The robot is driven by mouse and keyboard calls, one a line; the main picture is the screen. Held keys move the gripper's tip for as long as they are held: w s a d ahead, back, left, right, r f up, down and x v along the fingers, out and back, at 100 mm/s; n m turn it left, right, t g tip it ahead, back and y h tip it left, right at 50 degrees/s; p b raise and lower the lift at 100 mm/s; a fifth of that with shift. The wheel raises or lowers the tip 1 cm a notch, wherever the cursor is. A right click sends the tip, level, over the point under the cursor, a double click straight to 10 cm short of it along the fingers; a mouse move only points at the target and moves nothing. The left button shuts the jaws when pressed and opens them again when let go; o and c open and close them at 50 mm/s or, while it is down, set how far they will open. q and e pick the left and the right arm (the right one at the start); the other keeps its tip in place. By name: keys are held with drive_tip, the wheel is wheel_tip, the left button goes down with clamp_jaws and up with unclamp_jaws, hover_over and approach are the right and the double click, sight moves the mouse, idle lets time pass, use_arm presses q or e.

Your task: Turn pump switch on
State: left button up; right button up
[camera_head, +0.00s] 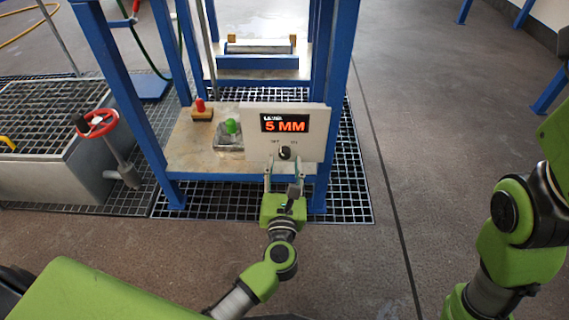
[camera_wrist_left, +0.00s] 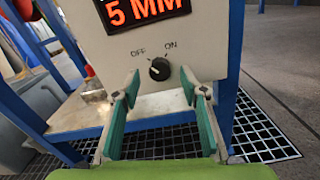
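The pump switch (camera_head: 285,153) is a black round knob on a pale panel (camera_head: 313,135) under a red "5 MM" display (camera_head: 284,123). In the left wrist view the knob (camera_wrist_left: 159,69) sits below the OFF and ON labels, its white mark pointing up and left, toward OFF. My left gripper (camera_head: 284,168) is just in front of and below the knob. In the wrist view its two green-padded fingers (camera_wrist_left: 160,100) are spread apart with nothing between them, and the knob shows beyond and above the gap. My right gripper is not visible; only part of the right arm shows.
A red handwheel (camera_head: 97,123) stands to the left.

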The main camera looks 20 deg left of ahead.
use_arm(q)
drive_tip(key=shift+x, duration=0.95)
drive_tip(key=shift+c, duration=0.5)
drive_tip(key=c, duration=1)
